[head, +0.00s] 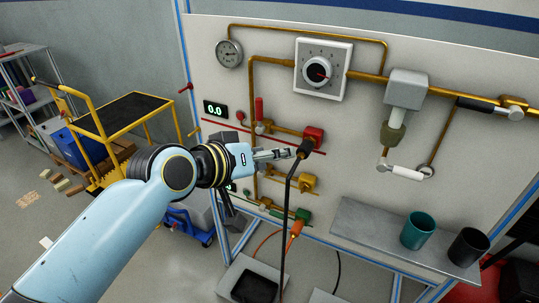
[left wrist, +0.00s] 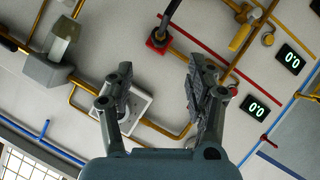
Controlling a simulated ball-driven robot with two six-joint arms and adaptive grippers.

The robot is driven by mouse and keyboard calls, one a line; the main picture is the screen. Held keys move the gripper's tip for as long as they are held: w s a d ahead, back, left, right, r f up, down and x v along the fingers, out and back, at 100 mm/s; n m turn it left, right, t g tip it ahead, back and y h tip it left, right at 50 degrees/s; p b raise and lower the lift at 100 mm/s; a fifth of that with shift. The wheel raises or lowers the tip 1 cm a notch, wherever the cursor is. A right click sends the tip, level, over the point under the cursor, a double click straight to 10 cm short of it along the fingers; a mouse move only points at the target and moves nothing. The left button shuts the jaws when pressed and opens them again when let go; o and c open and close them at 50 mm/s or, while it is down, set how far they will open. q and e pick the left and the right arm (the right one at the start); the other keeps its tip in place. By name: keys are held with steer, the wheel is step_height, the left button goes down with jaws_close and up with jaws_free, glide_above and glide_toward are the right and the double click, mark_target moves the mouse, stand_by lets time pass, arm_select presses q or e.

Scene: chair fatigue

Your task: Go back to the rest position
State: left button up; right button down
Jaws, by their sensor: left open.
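My left gripper (head: 277,154) reaches in from the left in front of the wall panel (head: 205,60). It is open and empty, and its two spread fingers show in the left wrist view (left wrist: 160,72). A black plug (head: 305,148) with a hanging black cable sits at the red socket (head: 315,135), just beyond the fingertips in the head view. The left wrist view shows the red socket (left wrist: 158,43) with the black plug ahead of the fingers, apart from them. The right gripper is not in view.
A shelf (head: 375,230) with a teal cup (head: 418,230) and a dark cup (head: 468,247) juts out at the lower right. A yellow cart (head: 130,115) stands at the left. Pipes, a gauge (head: 229,53) and a dial (head: 318,72) are on the panel.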

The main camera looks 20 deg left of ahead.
arm_select(q)
steer(key=shift+f, duration=0.1)
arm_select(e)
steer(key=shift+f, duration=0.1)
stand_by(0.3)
arm_select(q)
steer(key=s+a+f+g+y+b, duration=0.15)
steer(key=s+f+b, duration=0.35)
steer(key=f, duration=0.9)
steer(key=s+a+f+g+b, duration=0.25)
steer(key=s+f, duration=0.35)
steer(key=f, duration=0.8)
steer(key=s+a+f+g+y+b, duration=0.15)
steer(key=s+f+g+b, duration=0.35)
steer(key=f, duration=0.9)
steer(key=s+a+f+m+g, duration=0.1)
steer(key=s+a+f, duration=0.1)
steer(key=s+f, duration=0.4)
steer(key=s+a+f+m+y+b, duration=0.1)
steer(key=s+f, duration=0.5)
steer(key=s, duration=0.7)
steer(key=s+a+f+m+g+b, duration=0.1)
steer(key=s+a+f, duration=0.1)
steer(key=s+f, duration=0.4)
steer(key=s, duration=0.4)
steer(key=shift+s+a+m+g+y, duration=0.3)
steer(key=shift+a+m, duration=0.1)
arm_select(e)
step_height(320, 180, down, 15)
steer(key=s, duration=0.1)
